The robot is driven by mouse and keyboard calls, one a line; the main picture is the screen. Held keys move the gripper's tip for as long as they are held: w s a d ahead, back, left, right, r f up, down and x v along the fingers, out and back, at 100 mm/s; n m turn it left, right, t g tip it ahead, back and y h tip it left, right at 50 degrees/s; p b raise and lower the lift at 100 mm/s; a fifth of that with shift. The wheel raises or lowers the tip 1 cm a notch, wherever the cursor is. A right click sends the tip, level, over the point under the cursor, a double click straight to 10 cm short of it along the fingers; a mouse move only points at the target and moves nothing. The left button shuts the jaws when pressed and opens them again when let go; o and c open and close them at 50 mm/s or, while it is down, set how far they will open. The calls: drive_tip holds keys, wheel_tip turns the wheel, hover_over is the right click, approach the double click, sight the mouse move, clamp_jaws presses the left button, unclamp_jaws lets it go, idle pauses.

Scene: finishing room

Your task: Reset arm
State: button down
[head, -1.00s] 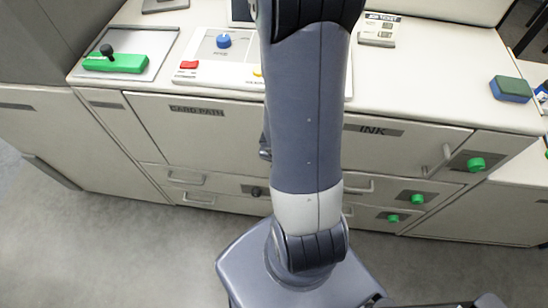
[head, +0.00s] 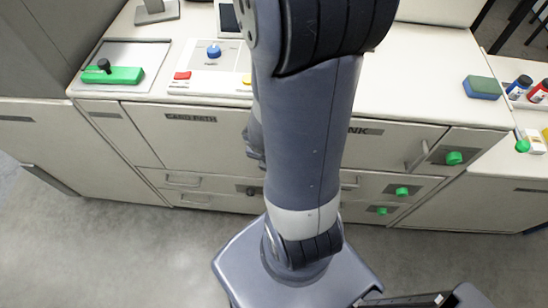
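My arm rises from my base in the lower middle of the head view and runs up past the top edge, across the cabinet front and part of the worktop. My gripper is not in view, so whether it is open or shut is not shown. The arm covers the middle of the control panel and part of the cabinet front.
A long cabinet (head: 290,130) with drawers and green knobs (head: 454,158) stands ahead. On its worktop are a green lever block (head: 112,75), a panel with a blue knob (head: 213,51) and red button (head: 182,75), and a green-blue block (head: 482,87). Grey floor (head: 130,250) lies clear at left.

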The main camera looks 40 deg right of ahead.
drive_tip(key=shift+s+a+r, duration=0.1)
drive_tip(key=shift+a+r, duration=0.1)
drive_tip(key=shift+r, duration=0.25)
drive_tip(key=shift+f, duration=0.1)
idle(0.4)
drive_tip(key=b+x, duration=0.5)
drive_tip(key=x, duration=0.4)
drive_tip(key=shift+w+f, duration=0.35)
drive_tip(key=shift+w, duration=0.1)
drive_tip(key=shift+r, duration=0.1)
